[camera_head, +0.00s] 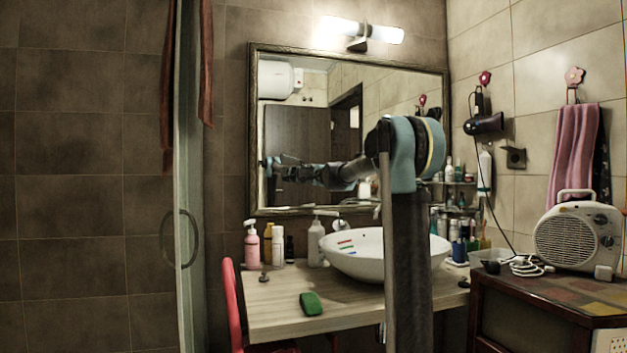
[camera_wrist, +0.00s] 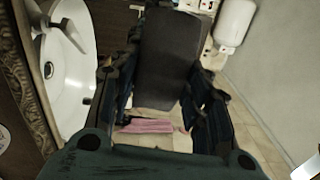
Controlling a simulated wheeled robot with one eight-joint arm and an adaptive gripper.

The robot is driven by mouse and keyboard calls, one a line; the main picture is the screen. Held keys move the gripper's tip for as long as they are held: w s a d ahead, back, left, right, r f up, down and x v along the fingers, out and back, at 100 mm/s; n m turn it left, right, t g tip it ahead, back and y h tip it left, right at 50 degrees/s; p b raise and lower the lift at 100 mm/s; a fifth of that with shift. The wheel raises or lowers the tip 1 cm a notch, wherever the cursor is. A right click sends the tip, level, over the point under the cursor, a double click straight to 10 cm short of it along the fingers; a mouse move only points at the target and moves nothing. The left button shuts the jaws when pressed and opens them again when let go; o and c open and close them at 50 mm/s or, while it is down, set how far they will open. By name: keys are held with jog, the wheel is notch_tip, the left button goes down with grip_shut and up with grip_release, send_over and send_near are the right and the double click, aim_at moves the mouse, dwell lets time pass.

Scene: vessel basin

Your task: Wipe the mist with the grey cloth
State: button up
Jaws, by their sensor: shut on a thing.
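My gripper (camera_wrist: 165,80) is shut on the grey cloth (camera_wrist: 168,55), a dark grey, flat-looking piece that sits between the two fingers in the wrist view. In the head view my arm reaches left across the mirror (camera_head: 330,110), and my gripper (camera_head: 270,169) is near the mirror's left side. The cloth cannot be made out clearly there. I cannot tell whether the cloth touches the glass. No mist patch is clearly distinguishable on the mirror, and part of the glass is hidden behind my arm.
A white basin (camera_head: 350,257) with coloured streaks inside stands on the wooden counter (camera_head: 270,300). A green sponge (camera_head: 310,304) lies on the counter. Bottles (camera_head: 251,246) stand along the back. A red chair (camera_head: 234,300) is at the left, a heater (camera_head: 575,240) at the right.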

jog(key=shift+v, duration=2.75)
jog(key=v, duration=0.3)
